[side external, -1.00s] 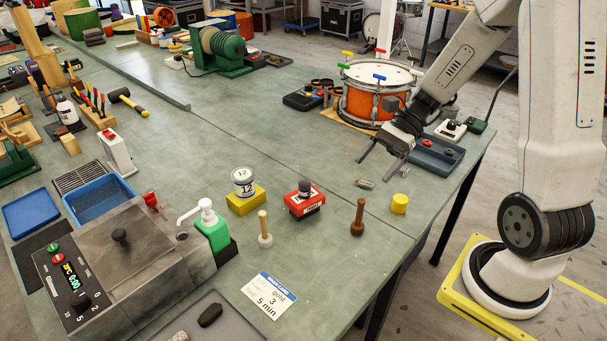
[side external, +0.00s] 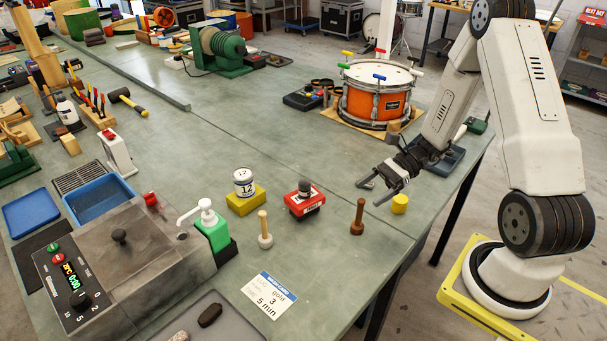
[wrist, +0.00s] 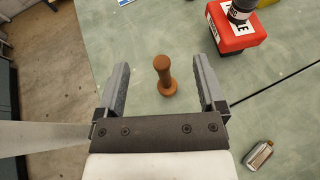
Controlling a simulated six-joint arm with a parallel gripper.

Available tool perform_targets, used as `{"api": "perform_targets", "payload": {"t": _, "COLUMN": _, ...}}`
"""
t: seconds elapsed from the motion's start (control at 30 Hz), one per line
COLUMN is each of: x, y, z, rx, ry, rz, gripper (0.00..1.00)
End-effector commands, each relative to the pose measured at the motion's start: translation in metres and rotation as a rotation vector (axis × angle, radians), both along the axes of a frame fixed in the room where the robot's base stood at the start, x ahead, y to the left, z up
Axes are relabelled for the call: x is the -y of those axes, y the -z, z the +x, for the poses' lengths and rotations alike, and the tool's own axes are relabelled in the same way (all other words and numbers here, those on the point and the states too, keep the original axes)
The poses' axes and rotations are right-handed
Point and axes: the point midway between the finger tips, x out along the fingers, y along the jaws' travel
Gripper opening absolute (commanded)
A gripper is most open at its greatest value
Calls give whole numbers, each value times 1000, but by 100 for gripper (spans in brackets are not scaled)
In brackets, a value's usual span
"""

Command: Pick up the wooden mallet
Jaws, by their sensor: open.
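The wooden mallet (side external: 357,217) is a brown turned piece with a rounded knob at one end and a wider base at the other. It stands upright on the green bench near its right edge. My gripper (side external: 371,193) is open and empty, up and to the right of the mallet in the side view and apart from it. In the wrist view the mallet (wrist: 164,75) appears in the gap between my two open fingers (wrist: 161,64), with bench visible on both sides of it.
A pale-handled mallet (side external: 264,230) stands farther left. A yellow cylinder (side external: 400,204) is close on the right. An orange drum (side external: 374,99) stands behind.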

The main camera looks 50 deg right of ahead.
Motion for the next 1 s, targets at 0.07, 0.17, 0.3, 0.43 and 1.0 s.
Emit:
{"api": "perform_targets", "payload": {"t": 0.07, "x": 0, "y": 12, "z": 0, "rx": -3, "ry": 0, "rz": 1, "gripper": 89}}
{"api": "perform_targets", "payload": {"t": 0.17, "x": 0, "y": 20, "z": 0, "rx": -1, "ry": 0, "rz": 0, "gripper": 89}}
{"api": "perform_targets", "payload": {"t": 0.3, "x": 0, "y": 24, "z": 0, "rx": 0, "ry": 1, "rz": -1, "gripper": 89}}
{"api": "perform_targets", "payload": {"t": 0.43, "x": 0, "y": 24, "z": 0, "rx": 1, "ry": 1, "rz": -1, "gripper": 89}}
{"api": "perform_targets", "payload": {"t": 1.0, "x": 0, "y": 60, "z": 0, "rx": 0, "ry": 0, "rz": -1, "gripper": 89}}
